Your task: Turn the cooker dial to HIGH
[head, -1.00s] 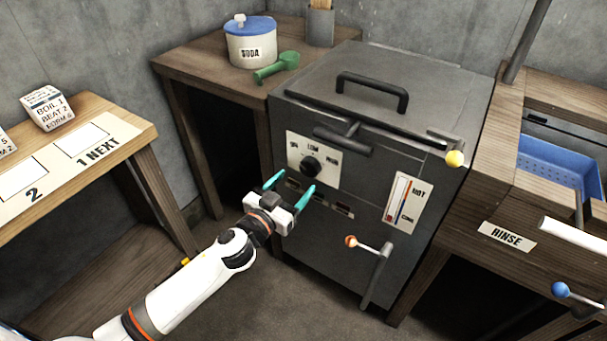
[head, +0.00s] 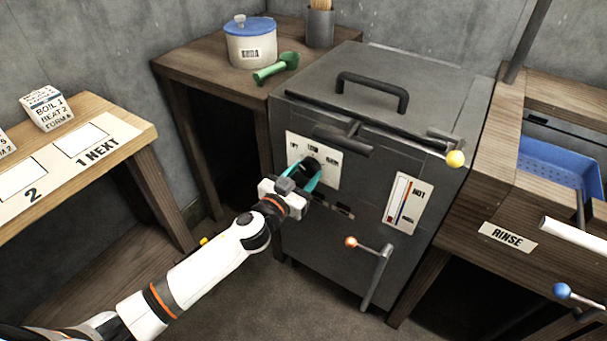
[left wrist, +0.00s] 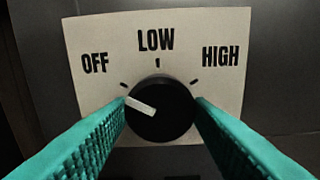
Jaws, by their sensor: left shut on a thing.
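The cooker (head: 345,240) is a dark metal box with a white dial plate (head: 328,176) on its front. In the left wrist view the plate (left wrist: 200,32) reads OFF, LOW and HIGH from left to right. The black round dial (left wrist: 165,110) has a white pointer mark, directed up-left toward OFF. My left gripper (left wrist: 160,108) has its teal fingers on both sides of the dial and is shut on it. In the head view my left gripper (head: 308,176) reaches the dial (head: 311,166) and partly hides it. My right gripper is not in view.
A temperature gauge (head: 408,203) and an orange-knobbed lever (head: 368,250) are to the right on the cooker front. A wooden bench (head: 140,135) stands at left, a RINSE counter (head: 470,225) at right.

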